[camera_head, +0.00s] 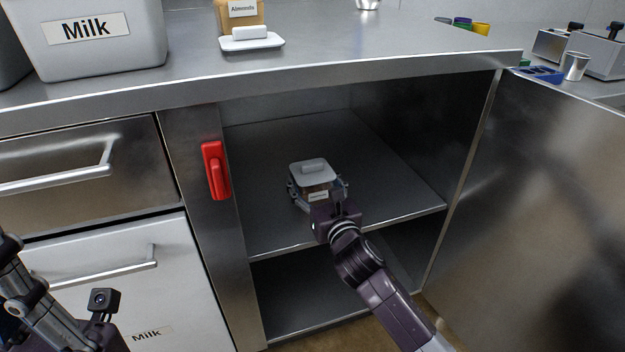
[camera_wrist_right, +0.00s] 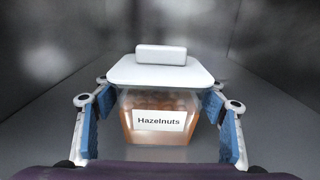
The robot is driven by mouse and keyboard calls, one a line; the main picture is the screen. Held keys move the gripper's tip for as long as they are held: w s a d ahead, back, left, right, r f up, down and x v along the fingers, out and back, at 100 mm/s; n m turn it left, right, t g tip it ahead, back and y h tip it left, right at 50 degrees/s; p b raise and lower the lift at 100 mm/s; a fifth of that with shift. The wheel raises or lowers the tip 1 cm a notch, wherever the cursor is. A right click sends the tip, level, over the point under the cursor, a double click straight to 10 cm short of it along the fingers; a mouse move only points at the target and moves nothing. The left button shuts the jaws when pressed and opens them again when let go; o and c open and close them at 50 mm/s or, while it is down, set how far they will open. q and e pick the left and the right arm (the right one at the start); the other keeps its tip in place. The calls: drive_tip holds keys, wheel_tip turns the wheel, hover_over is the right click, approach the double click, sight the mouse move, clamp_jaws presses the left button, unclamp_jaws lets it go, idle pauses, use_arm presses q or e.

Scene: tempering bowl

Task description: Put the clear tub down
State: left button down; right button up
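The clear tub (camera_wrist_right: 160,104) is labelled Hazelnuts, holds brown nuts and has a white lid with a raised handle. In the head view the tub (camera_head: 318,194) is upright inside the open cabinet, over the upper shelf (camera_head: 270,215). In the head view the right gripper (camera_head: 318,190) reaches in from the front. Whether the tub's base touches the shelf is hidden. My left arm is at the lower left; its fingertips are not in view.
The cabinet door (camera_head: 545,200) stands open at the right. A red handle (camera_head: 215,170) is on the left post. A counter edge (camera_head: 300,85) runs above, with a Milk bin (camera_head: 90,45) and an Almonds tub (camera_head: 240,12). The shelf around the tub is clear.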

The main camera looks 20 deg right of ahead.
drive_tip(key=shift+o, duration=1.2)
drive_tip(key=shift+r, duration=0.1)
